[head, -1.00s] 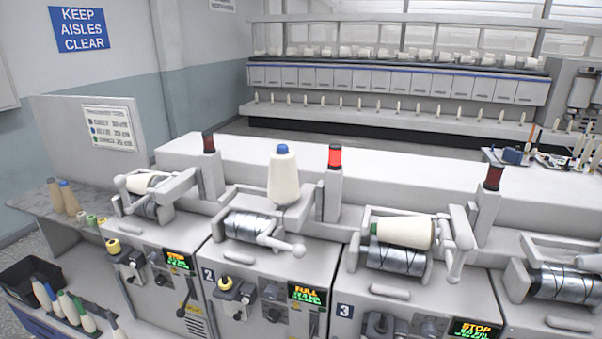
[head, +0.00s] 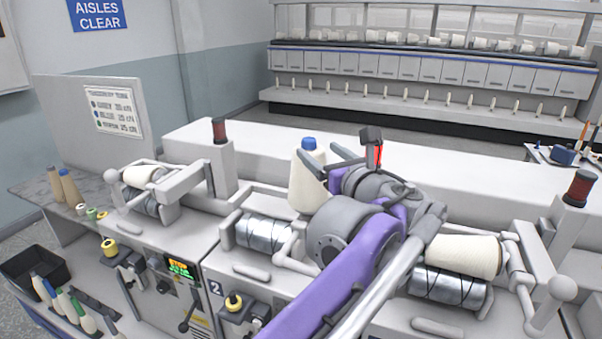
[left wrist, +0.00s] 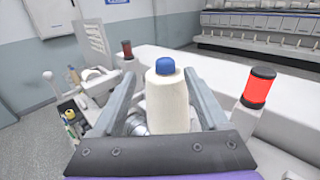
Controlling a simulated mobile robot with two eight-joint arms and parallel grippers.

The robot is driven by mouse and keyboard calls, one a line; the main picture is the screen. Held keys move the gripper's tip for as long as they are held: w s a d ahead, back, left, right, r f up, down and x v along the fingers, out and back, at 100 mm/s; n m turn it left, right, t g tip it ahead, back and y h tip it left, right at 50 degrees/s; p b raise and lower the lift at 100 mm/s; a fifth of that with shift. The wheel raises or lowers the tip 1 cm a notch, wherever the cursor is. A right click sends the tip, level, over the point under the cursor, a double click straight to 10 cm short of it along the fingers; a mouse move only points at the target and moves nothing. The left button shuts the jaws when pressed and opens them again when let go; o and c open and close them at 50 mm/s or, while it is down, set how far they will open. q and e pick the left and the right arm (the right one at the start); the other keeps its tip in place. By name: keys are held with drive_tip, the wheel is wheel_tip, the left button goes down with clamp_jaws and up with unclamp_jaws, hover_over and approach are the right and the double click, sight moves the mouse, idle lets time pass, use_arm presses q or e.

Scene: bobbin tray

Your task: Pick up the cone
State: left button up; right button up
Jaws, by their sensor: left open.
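A cream cone with a blue tip (head: 306,185) stands upright on the second winding unit. It also shows in the left wrist view, where the cone (left wrist: 167,103) stands between the two fingers. My left gripper (head: 318,150) is open at the cone's right side in the head view, with its fingers reaching toward the upper cone. In the left wrist view the left gripper (left wrist: 162,76) has a finger on either side of the cone, with a visible gap at the right. The purple arm hides part of the unit. My right gripper is out of view.
Another cream cone (head: 462,255) lies on the drum of the unit to the right. A red lamp post (left wrist: 258,92) stands close to the right finger. A lamp (head: 219,132) rises left of the cone. The white machine top (head: 280,145) behind is mostly clear.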

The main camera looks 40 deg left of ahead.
sight(307, 139)
use_arm(q)
drive_tip(key=x, duration=0.5)
drive_tip(key=shift+w+r, duration=0.15)
drive_tip(key=shift+r, duration=0.15)
drive_tip(key=x, duration=0.4)
drive_tip(key=f+x, duration=0.1)
drive_tip(key=x, duration=0.1)
drive_tip(key=shift+w+d+p, duration=0.2)
drive_tip(key=shift+w+p, duration=0.05)
drive_tip(key=shift+p, duration=0.05)
drive_tip(key=shift+r, duration=0.1)
clamp_jaws()
idle(0.6)
